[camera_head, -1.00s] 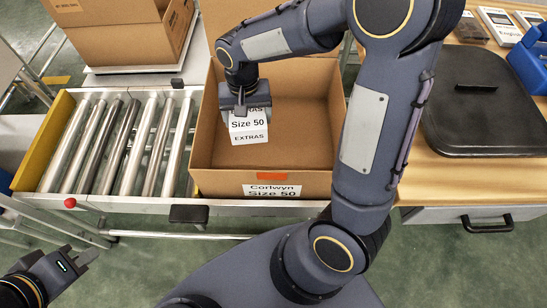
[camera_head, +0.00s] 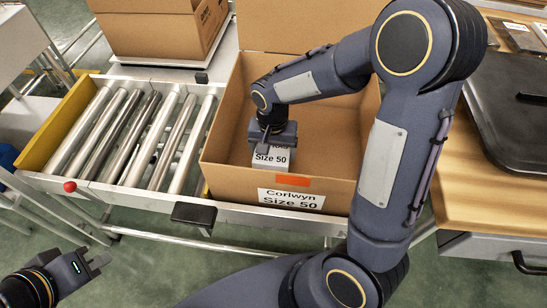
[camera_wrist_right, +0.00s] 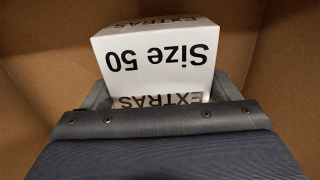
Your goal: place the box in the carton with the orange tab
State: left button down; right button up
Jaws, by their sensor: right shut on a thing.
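The white box (camera_head: 273,158), printed "Size 50", is inside the open brown carton (camera_head: 225,180). The carton has an orange tab (camera_head: 293,181) on its front rim, above a label reading "Corlwyn Size 50". My right gripper (camera_head: 272,140) reaches down into the carton and is shut on the box. In the right wrist view the box (camera_wrist_right: 158,55) sits between the fingers, with brown carton walls around it. Whether the box touches the carton floor cannot be told. My left gripper (camera_head: 95,264) is empty at the lower left, its fingers apart.
A roller conveyor (camera_head: 140,135) lies left of the carton. Another brown carton (camera_head: 150,35) stands at the back left. A wooden table (camera_head: 500,190) with a black lidded container (camera_head: 515,115) is on the right. A red knob (camera_head: 70,186) sits on the conveyor's front rail.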

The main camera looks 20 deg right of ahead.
aim_at(273, 147)
pick_arm(q)
jog(key=shift+f, duration=0.5)
pick_arm(e)
jog(key=shift+f, duration=1.3)
jog(key=shift+f+b, duration=0.2)
jog(key=shift+b, duration=0.15)
jog(key=o, duration=1)
pick_arm(q)
jog(key=shift+f, duration=0.1)
pick_arm(e)
jog(key=shift+o, duration=0.2)
jog(key=shift+r, duration=0.15)
jog(key=shift+r+p, duration=0.3)
jog(key=shift+r, duration=0.05)
pick_arm(q)
notch_tip(273, 147, up, 4)
jog(key=p, duration=0.3)
jog(key=shift+p, duration=0.4)
pick_arm(e)
notch_tip(273, 147, up, 12)
jog(key=shift+f, duration=0.25)
pick_arm(q)
jog(key=shift+r, duration=0.2)
